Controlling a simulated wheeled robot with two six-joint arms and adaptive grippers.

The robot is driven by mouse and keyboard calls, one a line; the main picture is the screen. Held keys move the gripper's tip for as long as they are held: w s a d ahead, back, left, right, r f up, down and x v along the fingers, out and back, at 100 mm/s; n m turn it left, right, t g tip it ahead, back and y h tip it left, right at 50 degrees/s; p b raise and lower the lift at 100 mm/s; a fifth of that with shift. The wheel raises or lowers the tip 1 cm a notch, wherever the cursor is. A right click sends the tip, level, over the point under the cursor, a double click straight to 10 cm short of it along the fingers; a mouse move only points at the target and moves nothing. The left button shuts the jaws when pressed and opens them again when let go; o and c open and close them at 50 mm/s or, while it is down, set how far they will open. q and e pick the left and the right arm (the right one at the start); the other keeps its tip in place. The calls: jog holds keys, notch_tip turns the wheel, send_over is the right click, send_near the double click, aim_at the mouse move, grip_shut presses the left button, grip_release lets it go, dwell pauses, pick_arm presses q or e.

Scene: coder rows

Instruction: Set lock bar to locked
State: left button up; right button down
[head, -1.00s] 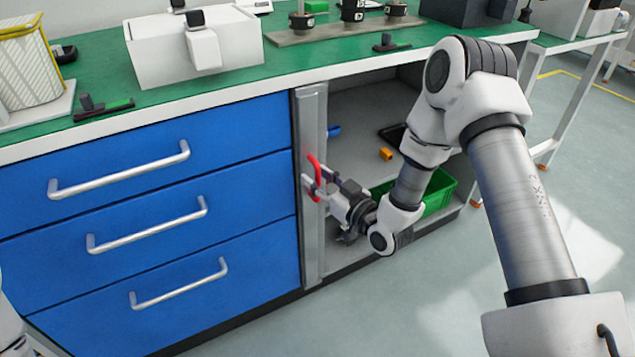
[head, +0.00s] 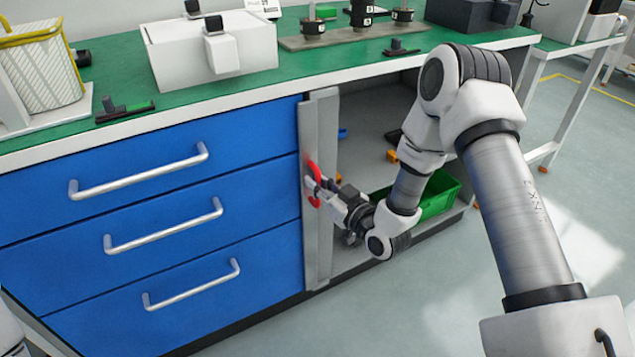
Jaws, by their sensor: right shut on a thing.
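The lock bar (head: 323,240) is a tall grey metal strip standing upright at the right edge of the blue drawer stack. A red handle (head: 313,171) sits about midway up it. My right gripper (head: 315,190) is shut on the red handle, coming in from the right; its fingers hide part of the handle. The bar stands beside the drawer fronts, and I cannot tell whether it overlaps their edges. My left gripper is out of view.
Three blue drawers (head: 150,232) with silver handles are shut. Right of the bar is an open shelf bay with a green bin (head: 440,198) and small orange and blue items. The green worktop (head: 300,68) above carries boxes and tools. The floor in front is clear.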

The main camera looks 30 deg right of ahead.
jog(key=shift+s, duration=0.1)
jog(key=c, duration=1.5)
grip_release()
jog(key=shift+a, duration=0.15)
jog(key=shift+c, duration=0.2)
jog(key=o, duration=0.4)
jog(key=shift+a, duration=0.2)
jog(key=shift+c, duration=0.2)
jog(key=shift+d, duration=0.1)
jog(key=shift+s+d, duration=0.1)
jog(key=shift+s, duration=0.05)
jog(key=v, duration=1.1)
jog(key=shift+s, duration=0.25)
